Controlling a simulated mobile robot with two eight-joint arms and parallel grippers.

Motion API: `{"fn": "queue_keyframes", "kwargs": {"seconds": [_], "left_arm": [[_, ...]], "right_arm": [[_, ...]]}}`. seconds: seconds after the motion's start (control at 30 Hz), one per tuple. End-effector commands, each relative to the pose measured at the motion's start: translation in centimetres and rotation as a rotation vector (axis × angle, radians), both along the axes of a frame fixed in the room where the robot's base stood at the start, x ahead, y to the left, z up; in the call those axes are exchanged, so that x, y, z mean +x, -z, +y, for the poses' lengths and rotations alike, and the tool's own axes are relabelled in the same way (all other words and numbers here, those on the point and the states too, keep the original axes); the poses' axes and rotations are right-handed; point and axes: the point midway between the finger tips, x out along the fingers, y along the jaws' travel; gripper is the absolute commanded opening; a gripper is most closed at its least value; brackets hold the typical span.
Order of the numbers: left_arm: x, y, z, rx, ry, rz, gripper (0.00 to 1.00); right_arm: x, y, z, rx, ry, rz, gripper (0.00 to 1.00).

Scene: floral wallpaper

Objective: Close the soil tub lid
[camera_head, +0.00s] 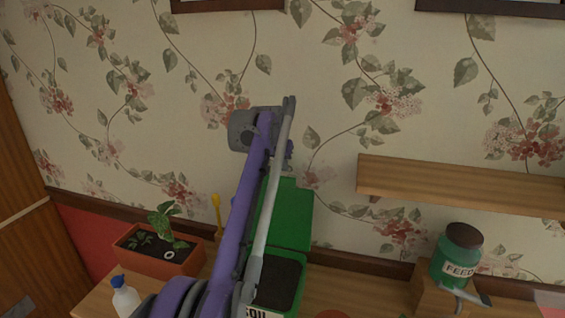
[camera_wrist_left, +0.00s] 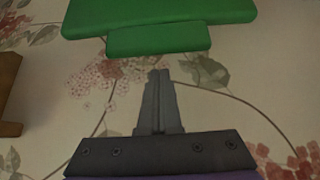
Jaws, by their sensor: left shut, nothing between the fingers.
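The green soil tub (camera_head: 297,270) stands on the wooden counter, partly hidden behind my left arm. Dark soil (camera_head: 278,284) shows in its open top, and part of a label shows at its front. Its green lid (camera_head: 292,212) stands raised at the back, by the wall. In the left wrist view the lid (camera_wrist_left: 160,14) spans the top, with a narrower green tab (camera_wrist_left: 158,41) at its edge. My left gripper (camera_wrist_left: 159,74) is shut and empty, its tips just short of the tab. In the head view the left gripper (camera_head: 289,158) is mostly hidden by the arm, above the lid. My right gripper is out of view.
An orange planter (camera_head: 160,262) and a white bottle with a blue cap (camera_head: 124,298) stand left of the tub. A green FEED jar (camera_head: 458,254) sits on a wooden block at right. A wooden shelf (camera_head: 460,187) juts from the wall above.

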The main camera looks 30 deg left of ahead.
Motion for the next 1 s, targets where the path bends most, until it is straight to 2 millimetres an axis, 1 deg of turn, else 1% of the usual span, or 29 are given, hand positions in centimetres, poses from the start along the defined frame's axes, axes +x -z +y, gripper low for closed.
{"fn": "queue_keyframes", "kwargs": {"seconds": [0.03,0.27,0.77,0.87,1.0], "left_arm": [[-0.7,0.5,-0.1,0.0,-0.001,0.003,0.0],[-2.3,0.2,-0.5,0.0,-0.001,0.002,0.0],[-2.6,0.1,-0.7,0.0,0.0,-0.002,0.0],[-2.7,0.2,-1.0,0.004,0.001,-0.014,0.0],[-3.1,0.3,-1.9,0.014,0.002,-0.051,0.0]], "right_arm": [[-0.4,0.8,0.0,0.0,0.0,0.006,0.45],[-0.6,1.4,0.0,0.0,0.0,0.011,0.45],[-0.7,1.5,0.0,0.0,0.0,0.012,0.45],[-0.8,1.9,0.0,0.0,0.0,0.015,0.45],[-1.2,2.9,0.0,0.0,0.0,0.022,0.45]]}}
